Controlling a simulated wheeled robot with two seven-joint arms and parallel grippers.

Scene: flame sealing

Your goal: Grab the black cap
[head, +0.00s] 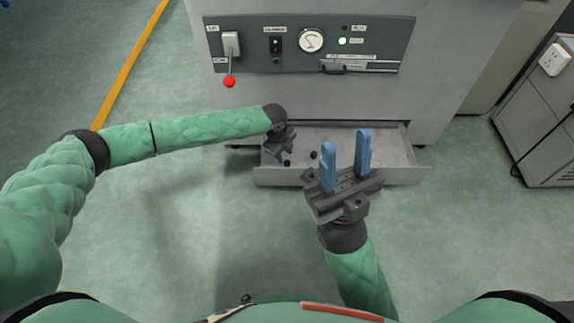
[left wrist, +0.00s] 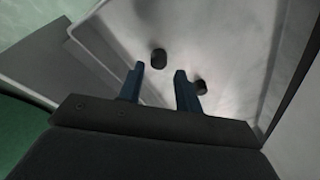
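Two small black caps lie on the floor of the open drawer. In the left wrist view, one black cap (left wrist: 158,59) sits just beyond the gap between my left gripper's fingertips. The other black cap (left wrist: 201,87) is beside the outer side of the right-hand finger. In the head view, a cap (head: 313,155) shows to the right of my left gripper (head: 280,155), which reaches down into the left part of the drawer. My left gripper (left wrist: 159,70) is open with nothing between its fingers. My right gripper (head: 345,141) is open and empty, in front of the drawer in the picture.
The grey drawer (head: 390,176) is pulled out from the machine, and its walls surround my left gripper. The machine's control panel (head: 390,45), with a red-knobbed lever (head: 229,81) and a gauge (head: 311,41), is above. Green floor is clear on both sides.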

